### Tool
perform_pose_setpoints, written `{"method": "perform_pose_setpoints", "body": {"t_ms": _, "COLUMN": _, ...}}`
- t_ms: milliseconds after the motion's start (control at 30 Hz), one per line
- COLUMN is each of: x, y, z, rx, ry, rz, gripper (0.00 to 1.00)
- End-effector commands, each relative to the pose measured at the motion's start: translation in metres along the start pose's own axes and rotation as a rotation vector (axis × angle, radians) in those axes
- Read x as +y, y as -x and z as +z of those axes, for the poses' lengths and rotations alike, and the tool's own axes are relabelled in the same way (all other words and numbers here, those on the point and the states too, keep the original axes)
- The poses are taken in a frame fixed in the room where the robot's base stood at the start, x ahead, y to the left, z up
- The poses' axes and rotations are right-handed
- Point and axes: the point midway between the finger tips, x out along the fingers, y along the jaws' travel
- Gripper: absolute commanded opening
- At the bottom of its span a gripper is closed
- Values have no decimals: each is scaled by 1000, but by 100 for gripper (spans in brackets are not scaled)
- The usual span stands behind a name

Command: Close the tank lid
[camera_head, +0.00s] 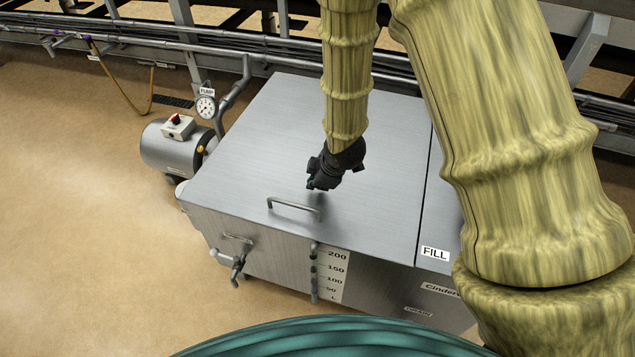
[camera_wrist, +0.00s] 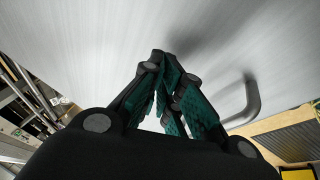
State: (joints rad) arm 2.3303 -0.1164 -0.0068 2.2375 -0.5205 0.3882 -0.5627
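The tank (camera_head: 280,258) is a grey metal box with a level scale on its front. Its brushed metal lid (camera_head: 250,150) lies flat across the top, and I see no clear gap along its front edge. The lid's bent-bar handle (camera_head: 294,208) is near that edge and also shows in the wrist view (camera_wrist: 243,102). My gripper (camera_head: 318,182) is low over the lid, just behind and right of the handle, pointing downward. In the wrist view, its teal-padded fingers (camera_wrist: 172,75) converge with nothing visible held. Whether they touch the lid is unclear.
A fixed top panel with a FILL label (camera_head: 435,253) lies right of the lid. A pump (camera_head: 175,147) with a gauge (camera_head: 206,107) stands left of the tank. Pipes and rails (camera_head: 130,35) run behind. The tan floor (camera_head: 80,240) at left is clear.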

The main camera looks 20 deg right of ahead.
Motion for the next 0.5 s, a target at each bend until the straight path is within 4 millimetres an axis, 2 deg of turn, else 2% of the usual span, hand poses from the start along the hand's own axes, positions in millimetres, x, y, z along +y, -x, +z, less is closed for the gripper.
{"method": "perform_pose_setpoints", "body": {"t_ms": 33, "x": 5, "y": 13, "z": -4, "rx": 1, "ry": 1, "rz": 4, "gripper": 0}}
{"method": "perform_pose_setpoints", "body": {"t_ms": 100, "x": 8, "y": 22, "z": -7, "rx": 2, "ry": 1, "rz": 8, "gripper": 0}}
{"method": "perform_pose_setpoints", "body": {"t_ms": 500, "x": -23, "y": 78, "z": -10, "rx": 4, "ry": 5, "rz": 11, "gripper": 0}}
